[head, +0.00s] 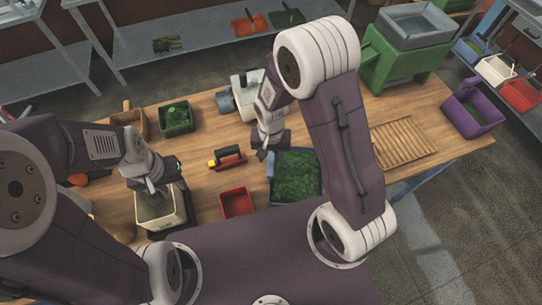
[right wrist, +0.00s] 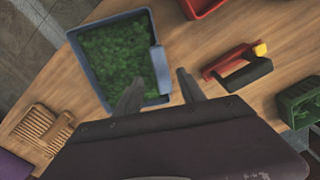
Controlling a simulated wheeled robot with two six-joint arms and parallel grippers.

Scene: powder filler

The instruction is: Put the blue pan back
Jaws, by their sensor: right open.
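The blue pan (right wrist: 160,72), filled with green leafy bits, lies on the wooden table. In the head view the blue pan (head: 270,165) is just below my right gripper (head: 263,154). In the right wrist view my right gripper (right wrist: 160,88) is open, its fingers reaching either side of the pan's blue handle block; I cannot tell whether they touch it. My left gripper (head: 152,188) is low over a pale box (head: 177,218) at the left; its jaw opening is too small to tell.
A red tool with a black handle (head: 228,158) and a red tray (head: 237,203) lie left of the pan. A dark green tray (head: 177,118) is further left. A slatted wooden rack (head: 403,142) and purple bin (head: 473,108) are right. Bare table lies between them.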

